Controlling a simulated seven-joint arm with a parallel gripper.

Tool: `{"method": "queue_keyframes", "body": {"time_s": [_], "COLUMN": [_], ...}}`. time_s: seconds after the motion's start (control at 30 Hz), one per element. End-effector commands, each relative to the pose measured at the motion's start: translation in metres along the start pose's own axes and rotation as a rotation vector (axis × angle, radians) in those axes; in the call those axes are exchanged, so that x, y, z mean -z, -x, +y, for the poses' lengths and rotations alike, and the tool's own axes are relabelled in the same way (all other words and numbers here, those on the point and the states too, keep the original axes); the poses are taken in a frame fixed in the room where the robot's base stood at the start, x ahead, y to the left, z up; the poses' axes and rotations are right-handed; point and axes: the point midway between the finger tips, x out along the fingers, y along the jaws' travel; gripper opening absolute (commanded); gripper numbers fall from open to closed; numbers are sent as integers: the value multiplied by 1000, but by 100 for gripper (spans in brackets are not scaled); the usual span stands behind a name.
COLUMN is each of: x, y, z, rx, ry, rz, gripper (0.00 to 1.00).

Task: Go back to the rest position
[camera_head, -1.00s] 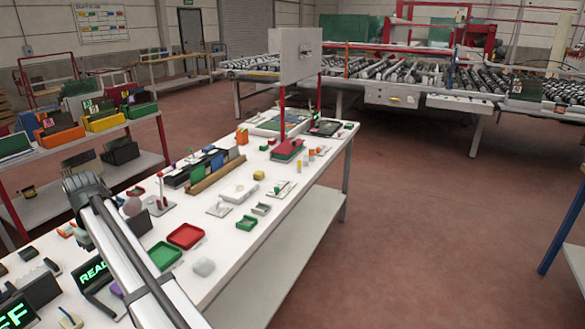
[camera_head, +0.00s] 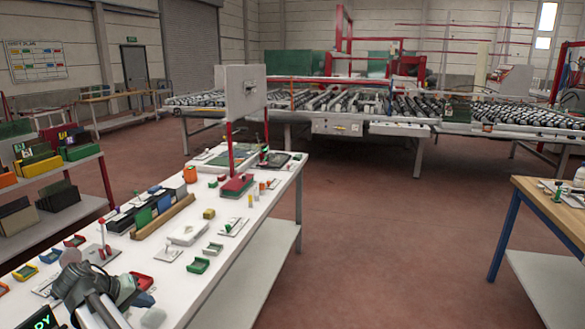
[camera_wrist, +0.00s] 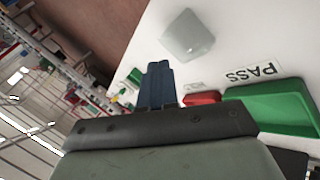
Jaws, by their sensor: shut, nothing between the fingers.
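My gripper (camera_wrist: 157,80) shows in the wrist view with its dark blue fingers together and nothing between them. It is above the white bench (camera_wrist: 235,40), apart from the things on it. A green tray (camera_wrist: 285,105) by a PASS label (camera_wrist: 250,73), part of a red tray (camera_wrist: 202,98) and a clear, pale block (camera_wrist: 187,36) lie near it. In the head view my arm's end is low at the left, over the near end of the bench; the fingers cannot be made out there.
The long white bench (camera_head: 215,240) carries small parts, a row of folders (camera_head: 150,207) and a post with a grey panel (camera_head: 240,92). A shelf rack (camera_head: 58,180) stands left, a wooden table (camera_head: 550,212) right. Red floor (camera_head: 390,240) between is clear.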

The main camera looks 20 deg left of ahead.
Motion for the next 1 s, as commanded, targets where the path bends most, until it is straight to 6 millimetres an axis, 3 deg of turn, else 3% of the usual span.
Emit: {"method": "queue_keyframes", "body": {"time_s": [0.37,0.57,0.7,1.0], "x": [-27,-57,-98,-207], "y": [-62,-112,-174,-305], "z": [42,69,88,106], "rx": [7,43,77,149], "ry": [-93,-145,-173,-183], "rz": [-133,-258,-364,-519], "gripper": [0,0,0,0]}}
